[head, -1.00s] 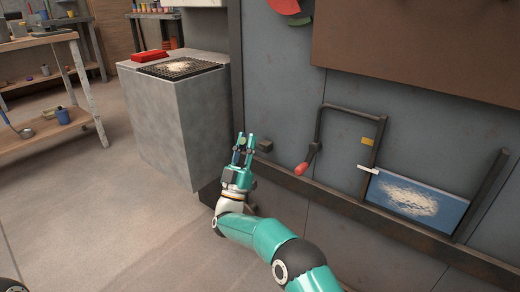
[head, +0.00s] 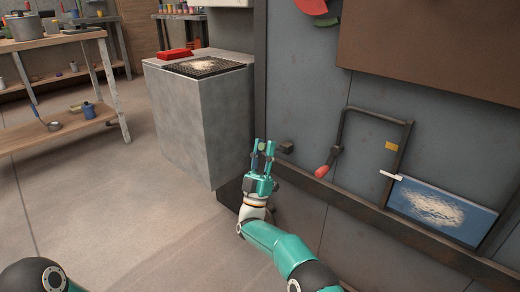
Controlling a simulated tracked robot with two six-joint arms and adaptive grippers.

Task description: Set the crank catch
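A crank with a red handle (head: 326,170) is mounted on the grey wall panel right of centre, its dark bar bent into a frame. A small white lever (head: 391,176) sticks out at the frame's lower right; I cannot tell whether it is the catch. A small dark block (head: 285,147) projects from the wall left of the crank. My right gripper (head: 263,148) points up, its teal fingers apart and empty, just left of the dark block in the picture. I cannot tell whether they touch. My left gripper is out of view.
A blue panel with a pale speckled patch (head: 434,210) sits low on the wall at right. A grey cabinet (head: 204,120) carries a black grate (head: 204,67) and a red item (head: 175,54). A wooden bench (head: 50,44) stands at left. The floor between is clear.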

